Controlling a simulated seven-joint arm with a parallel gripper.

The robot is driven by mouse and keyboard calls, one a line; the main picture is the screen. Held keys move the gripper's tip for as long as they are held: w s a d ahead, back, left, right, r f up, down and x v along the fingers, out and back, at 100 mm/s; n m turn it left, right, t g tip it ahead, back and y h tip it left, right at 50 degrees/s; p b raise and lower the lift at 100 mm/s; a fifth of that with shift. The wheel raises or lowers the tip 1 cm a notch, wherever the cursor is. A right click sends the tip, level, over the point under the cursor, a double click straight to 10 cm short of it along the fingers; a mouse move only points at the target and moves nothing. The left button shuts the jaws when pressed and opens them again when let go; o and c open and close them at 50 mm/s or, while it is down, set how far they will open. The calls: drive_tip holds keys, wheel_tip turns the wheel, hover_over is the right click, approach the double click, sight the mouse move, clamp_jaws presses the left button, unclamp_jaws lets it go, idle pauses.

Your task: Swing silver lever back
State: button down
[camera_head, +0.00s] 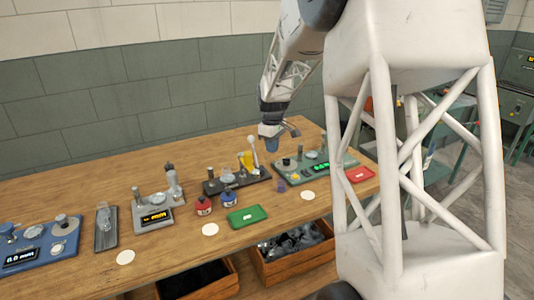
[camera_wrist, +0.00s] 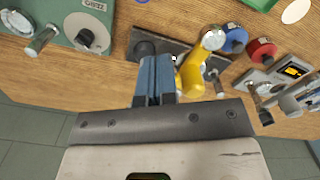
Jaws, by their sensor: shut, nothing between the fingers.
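My gripper (camera_head: 271,145) has blue fingers, shut and empty. It hangs just right of the lever in the head view. In the wrist view the fingers (camera_wrist: 154,70) are left of the yellow part, with a small gap. Whether they touch the lever is not clear.
A green-grey device (camera_head: 312,165) stands right of the coiler, and a grey device (camera_head: 157,208) left. My arm hides much of the right side.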

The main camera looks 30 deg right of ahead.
drive_tip(key=shift+r, duration=1.4)
